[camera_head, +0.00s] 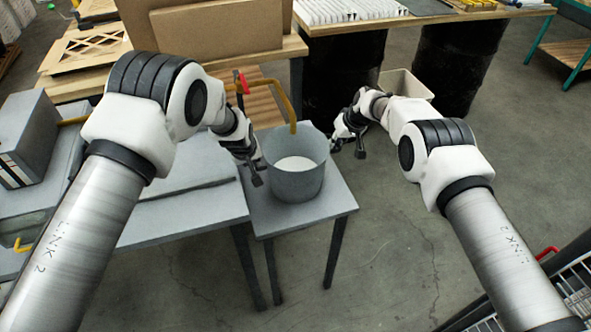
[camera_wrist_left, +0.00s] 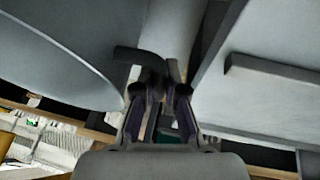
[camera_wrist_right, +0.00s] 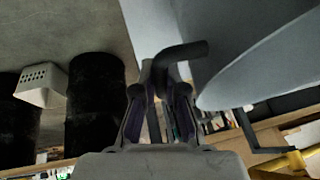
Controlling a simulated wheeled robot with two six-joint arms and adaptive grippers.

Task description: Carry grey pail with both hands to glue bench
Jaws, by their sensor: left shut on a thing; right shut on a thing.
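The grey pail (camera_head: 296,184), round with pale contents, is upright on or just above a small grey table (camera_head: 334,200); I cannot tell if it touches. My left gripper (camera_head: 254,168) is at its left side, shut on a dark bent side handle (camera_wrist_left: 128,53). My right gripper (camera_head: 347,143) is at its far right side, shut on the other dark handle (camera_wrist_right: 184,52). The pail's curved wall fills the upper left of the left wrist view (camera_wrist_left: 50,50) and the right of the right wrist view (camera_wrist_right: 265,65). I cannot tell which bench is the glue bench.
A grey bench (camera_head: 190,215) adjoins the small table on the left. A yellow bent pipe (camera_head: 292,108) rises behind the pail. A wooden bench (camera_head: 345,27) on black drums (camera_head: 450,65) stands behind, near a pale bin (camera_head: 405,84). The floor at right is open.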

